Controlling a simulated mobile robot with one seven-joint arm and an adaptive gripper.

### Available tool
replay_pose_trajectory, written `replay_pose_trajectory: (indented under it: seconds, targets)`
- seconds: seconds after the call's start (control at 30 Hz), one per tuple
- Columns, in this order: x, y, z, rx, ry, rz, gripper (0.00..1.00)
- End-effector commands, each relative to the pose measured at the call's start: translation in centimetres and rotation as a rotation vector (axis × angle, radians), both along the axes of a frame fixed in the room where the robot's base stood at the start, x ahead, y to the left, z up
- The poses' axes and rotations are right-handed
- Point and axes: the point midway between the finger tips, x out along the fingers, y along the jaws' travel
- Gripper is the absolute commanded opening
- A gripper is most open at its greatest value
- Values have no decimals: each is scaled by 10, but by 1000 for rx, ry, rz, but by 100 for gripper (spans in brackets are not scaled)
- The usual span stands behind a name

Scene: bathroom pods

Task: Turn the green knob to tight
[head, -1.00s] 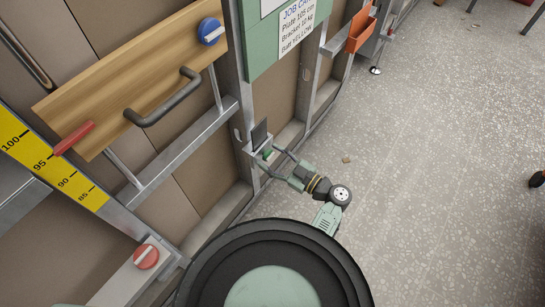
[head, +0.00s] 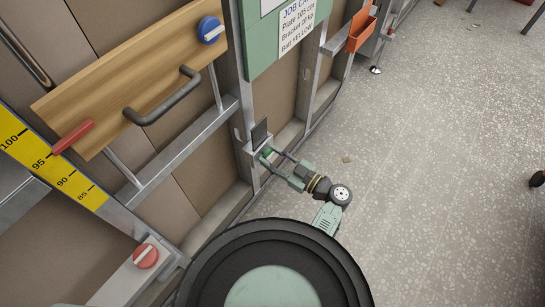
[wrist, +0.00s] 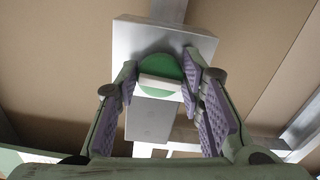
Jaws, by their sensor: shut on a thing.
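The green knob (wrist: 160,68) is round with a pale raised bar (wrist: 160,86) across it, which lies nearly level in the wrist view. It is mounted on a grey metal plate (wrist: 150,32). My gripper (wrist: 162,80) has its two fingers on either side of the knob, shut on it. In the head view my gripper (head: 275,158) reaches low to the frame, where a bit of the green knob (head: 266,152) shows between the fingers. No tight marking on the plate can be read.
A blue knob (head: 210,30) sits on a wooden board (head: 110,85) with a dark handle (head: 165,102). A red knob (head: 146,256) is on a lower rail. A dark upright flap (head: 261,132) stands just above the green knob. Open floor (head: 440,170) lies to the right.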

Motion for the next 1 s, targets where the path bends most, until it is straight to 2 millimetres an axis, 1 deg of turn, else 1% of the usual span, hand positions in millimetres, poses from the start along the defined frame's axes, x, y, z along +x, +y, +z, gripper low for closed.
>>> replay_pose_trajectory:
  seconds: [0.27, 1.0]
  targets:
    - [-1, 1, -2, 110, 151, 1, 7]
    - [-3, 2, 2, 523, 720, 1, 7]
